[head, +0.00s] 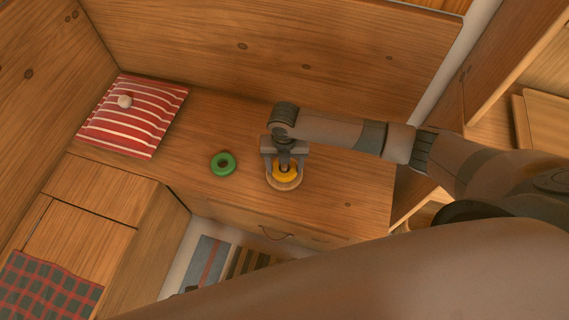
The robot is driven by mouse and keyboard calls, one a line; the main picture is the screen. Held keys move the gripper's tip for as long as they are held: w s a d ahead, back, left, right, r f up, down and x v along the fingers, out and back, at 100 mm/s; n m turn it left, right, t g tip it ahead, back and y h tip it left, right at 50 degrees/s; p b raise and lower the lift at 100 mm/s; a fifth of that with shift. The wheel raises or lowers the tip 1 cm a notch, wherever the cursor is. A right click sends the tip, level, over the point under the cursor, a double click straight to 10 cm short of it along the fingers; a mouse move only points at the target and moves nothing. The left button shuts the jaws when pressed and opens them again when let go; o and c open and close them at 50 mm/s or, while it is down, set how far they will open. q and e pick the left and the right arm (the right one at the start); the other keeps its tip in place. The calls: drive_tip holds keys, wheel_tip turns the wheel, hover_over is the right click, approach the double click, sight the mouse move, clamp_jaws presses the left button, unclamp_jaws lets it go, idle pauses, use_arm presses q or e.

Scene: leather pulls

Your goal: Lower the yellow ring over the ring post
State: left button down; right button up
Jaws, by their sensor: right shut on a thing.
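My right gripper (284,160) comes in from the right and points down over the wooden bench top. It is shut on the yellow ring (286,177), which shows between and just below its fingers. The ring appears over the round wooden base of the ring post (285,187), whose front rim shows below the ring. The post itself is mostly hidden by the gripper and ring. I cannot tell how high the ring is above the base. My left gripper is not in view.
A green ring (223,163) lies on the bench top (335,195) to the left of the post. A red striped cushion (135,115) with a small pale ball (125,101) lies at the far left. A wooden back panel rises behind. The bench right of the post is clear.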

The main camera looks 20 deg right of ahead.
drive_tip(key=shift+f, duration=0.1)
drive_tip(key=o, duration=1.1)
drive_tip(key=shift+o, duration=0.2)
drive_tip(key=shift+w+r, duration=0.1)
drive_tip(key=shift+r, duration=0.35)
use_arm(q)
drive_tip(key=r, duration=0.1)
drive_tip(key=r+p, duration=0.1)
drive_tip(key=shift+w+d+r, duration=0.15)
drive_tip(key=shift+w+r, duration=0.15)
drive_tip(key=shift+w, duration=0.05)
use_arm(e)
wheel_tip(320, 180, up, 16)
drive_tip(key=shift+r, duration=0.25)
